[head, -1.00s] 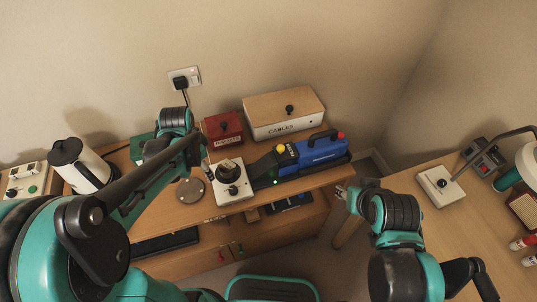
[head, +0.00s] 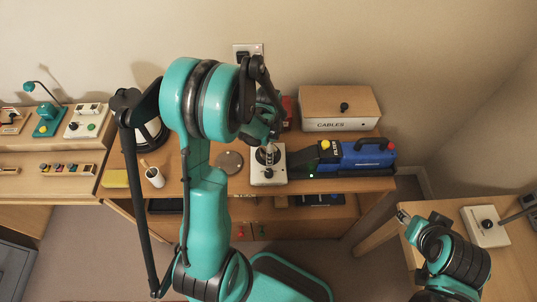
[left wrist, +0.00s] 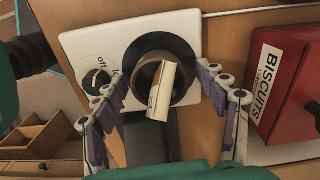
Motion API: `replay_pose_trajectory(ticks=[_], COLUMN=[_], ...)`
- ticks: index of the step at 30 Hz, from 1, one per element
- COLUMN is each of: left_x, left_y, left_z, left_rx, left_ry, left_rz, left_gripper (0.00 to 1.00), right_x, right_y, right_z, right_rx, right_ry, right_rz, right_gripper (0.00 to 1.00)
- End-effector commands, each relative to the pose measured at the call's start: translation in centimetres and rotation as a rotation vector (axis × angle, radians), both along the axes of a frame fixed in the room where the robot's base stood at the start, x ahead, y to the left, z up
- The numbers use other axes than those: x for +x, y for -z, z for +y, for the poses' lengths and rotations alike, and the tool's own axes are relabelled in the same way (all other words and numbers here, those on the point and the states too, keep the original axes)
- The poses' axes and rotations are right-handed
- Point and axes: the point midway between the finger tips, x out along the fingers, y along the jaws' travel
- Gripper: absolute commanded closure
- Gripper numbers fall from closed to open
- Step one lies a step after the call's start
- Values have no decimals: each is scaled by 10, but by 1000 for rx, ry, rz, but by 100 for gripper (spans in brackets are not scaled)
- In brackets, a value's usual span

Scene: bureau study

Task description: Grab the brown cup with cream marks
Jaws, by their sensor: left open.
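In the left wrist view, a small brown round piece with a cream-coloured face, seemingly the brown cup (left wrist: 158,90), sits over the round black plate (left wrist: 183,54) of a white appliance. The appliance (left wrist: 85,45) has a dial marked "off". My left gripper (left wrist: 163,80) is open, with one finger on each side of the brown piece. I cannot tell if they touch it. In the head view my left gripper (head: 267,150) is above the white appliance (head: 262,178), and the cup is hard to make out there. My right gripper (head: 403,216) is small, near the right desk; its jaws are unclear.
A red biscuits box (left wrist: 285,85) stands close to the right of my left gripper. A cables box (head: 340,107) and a blue device (head: 355,157) stand to the right on the desk. A white cup with sticks (head: 155,179) and a round disc (head: 229,163) are to the left.

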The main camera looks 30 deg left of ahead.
Motion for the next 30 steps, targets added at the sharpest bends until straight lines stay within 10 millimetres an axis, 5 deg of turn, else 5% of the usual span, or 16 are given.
replay_pose_trajectory(ticks=[7, 13, 30], left_x=[0, 0, 0], left_y=[2, 2, -14], left_z=[0, 0, 0], left_rx=[0, 0, 0], left_ry=[0, 0, 0], left_rz=[0, 0, 0], left_gripper=[30, 81, 81], right_x=[0, 0, 0], right_y=[0, 0, -7], right_z=[0, 0, 0], right_rx=[0, 0, 0], right_ry=[0, 0, 0], right_rz=[0, 0, 0], right_gripper=[60, 60, 60])
